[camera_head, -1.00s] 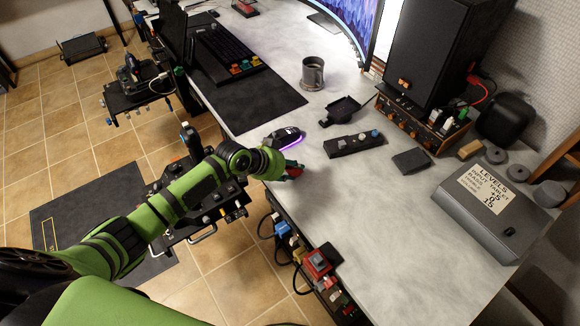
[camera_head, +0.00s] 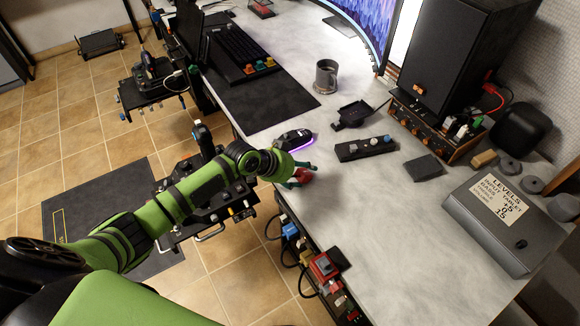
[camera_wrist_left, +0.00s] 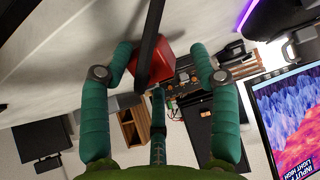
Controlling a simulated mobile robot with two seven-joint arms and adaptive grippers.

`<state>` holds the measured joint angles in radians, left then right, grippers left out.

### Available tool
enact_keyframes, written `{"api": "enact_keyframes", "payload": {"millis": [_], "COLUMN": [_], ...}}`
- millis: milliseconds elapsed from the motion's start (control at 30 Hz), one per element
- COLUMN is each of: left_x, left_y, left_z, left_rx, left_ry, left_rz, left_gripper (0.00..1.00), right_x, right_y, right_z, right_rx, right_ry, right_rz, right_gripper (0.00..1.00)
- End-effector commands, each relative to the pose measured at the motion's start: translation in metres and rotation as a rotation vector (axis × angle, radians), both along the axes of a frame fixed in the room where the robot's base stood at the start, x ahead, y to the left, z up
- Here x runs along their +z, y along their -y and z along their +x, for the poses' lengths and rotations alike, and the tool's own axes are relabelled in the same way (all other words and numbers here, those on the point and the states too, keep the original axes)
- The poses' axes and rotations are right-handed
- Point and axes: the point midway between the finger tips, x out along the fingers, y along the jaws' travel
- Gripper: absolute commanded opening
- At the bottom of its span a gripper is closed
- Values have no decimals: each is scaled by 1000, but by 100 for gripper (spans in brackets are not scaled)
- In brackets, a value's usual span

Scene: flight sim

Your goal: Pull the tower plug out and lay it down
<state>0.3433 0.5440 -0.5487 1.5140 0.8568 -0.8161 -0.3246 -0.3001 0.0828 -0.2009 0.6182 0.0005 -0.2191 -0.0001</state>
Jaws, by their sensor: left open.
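My left gripper (camera_head: 303,174) is open over the desk's front edge, its green fingers spread apart. A red plug-like block (camera_wrist_left: 153,60) shows between the open fingers in the wrist view, near the left finger. It also shows as a small red shape in the head view (camera_head: 304,176). A black cable or strip (camera_wrist_left: 148,45) crosses in front of it. I cannot tell whether the block rests on the desk or touches a finger. No label is readable on it. My right gripper is not in view.
Below the desk edge is a strip with a blue plug (camera_head: 291,231), another red plug (camera_head: 323,266) and dark cables. On the desk (camera_head: 375,240) are a mouse (camera_head: 293,138), a switch box (camera_head: 366,147) and a mug (camera_head: 326,76).

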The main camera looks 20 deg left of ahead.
Motion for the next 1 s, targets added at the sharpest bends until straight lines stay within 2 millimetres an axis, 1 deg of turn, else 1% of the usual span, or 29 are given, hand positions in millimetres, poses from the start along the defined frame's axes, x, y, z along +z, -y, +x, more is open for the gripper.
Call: {"api": "enact_keyframes", "payload": {"millis": [167, 400, 533, 700, 1000], "left_x": [20, 58, 72, 82, 84], "left_y": [-13, -34, -43, -48, -48], "left_z": [-15, -43, -54, -61, -62], "left_rx": [0, -1, 1, 1, 1], "left_ry": [3, 5, 4, 4, 4], "left_rz": [3, 2, 2, 0, -2], "left_gripper": [61, 61, 61, 61, 61], "right_x": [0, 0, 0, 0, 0], "right_y": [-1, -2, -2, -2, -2], "right_z": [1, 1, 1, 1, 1], "right_rx": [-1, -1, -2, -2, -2], "right_ry": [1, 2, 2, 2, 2], "right_rz": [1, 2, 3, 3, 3], "right_gripper": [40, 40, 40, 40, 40]}}
